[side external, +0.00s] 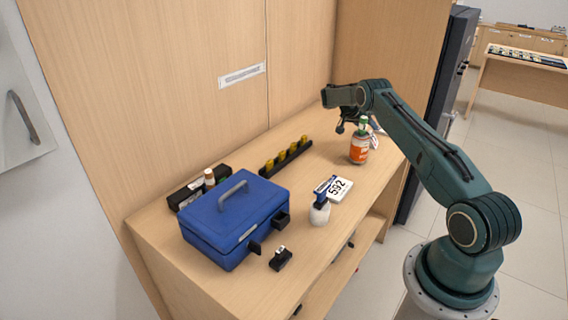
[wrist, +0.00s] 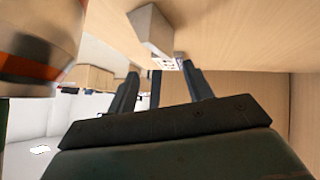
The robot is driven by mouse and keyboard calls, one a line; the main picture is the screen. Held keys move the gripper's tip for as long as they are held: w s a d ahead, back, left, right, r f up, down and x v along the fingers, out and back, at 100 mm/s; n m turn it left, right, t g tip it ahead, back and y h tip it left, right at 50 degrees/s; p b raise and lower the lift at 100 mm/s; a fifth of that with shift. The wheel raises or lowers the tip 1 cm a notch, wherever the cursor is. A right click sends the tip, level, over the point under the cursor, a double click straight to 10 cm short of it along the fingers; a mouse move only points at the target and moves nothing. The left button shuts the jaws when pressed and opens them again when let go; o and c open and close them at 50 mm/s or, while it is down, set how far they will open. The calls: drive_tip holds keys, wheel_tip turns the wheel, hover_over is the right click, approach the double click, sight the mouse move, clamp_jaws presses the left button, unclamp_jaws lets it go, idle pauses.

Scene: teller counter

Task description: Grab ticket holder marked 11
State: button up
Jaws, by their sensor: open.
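I cannot read the number 11 on anything. A small black holder with a white tag (side external: 281,258) stands in front of the blue box in the side view; its marking is too small to read. A pale block (wrist: 150,30) and a small piece with a printed white face (wrist: 165,63) show beyond my fingertips in the wrist view; I cannot tell whether either is the ticket holder. My gripper (side external: 347,122) is open above the far part of the counter, close to the orange-labelled bottle. Its two fingers (wrist: 160,80) are apart, with nothing seen held between them.
The orange-labelled bottle (side external: 359,152) is very close to my gripper and fills the wrist view's upper left (wrist: 35,45). A blue cash box (side external: 235,222), a black rack with yellow pieces (side external: 286,158), a white 592 plate (side external: 340,188) and a white bottle (side external: 320,215) stand on the counter (side external: 330,165).

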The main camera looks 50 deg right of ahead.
sight(373, 139)
drive_tip(key=f, duration=0.1)
drive_tip(key=d+f, duration=0.1)
drive_tip(key=f, duration=0.1)
drive_tip(key=shift+s, duration=0.2)
drive_tip(key=shift+x, duration=0.75)
clamp_jaws()
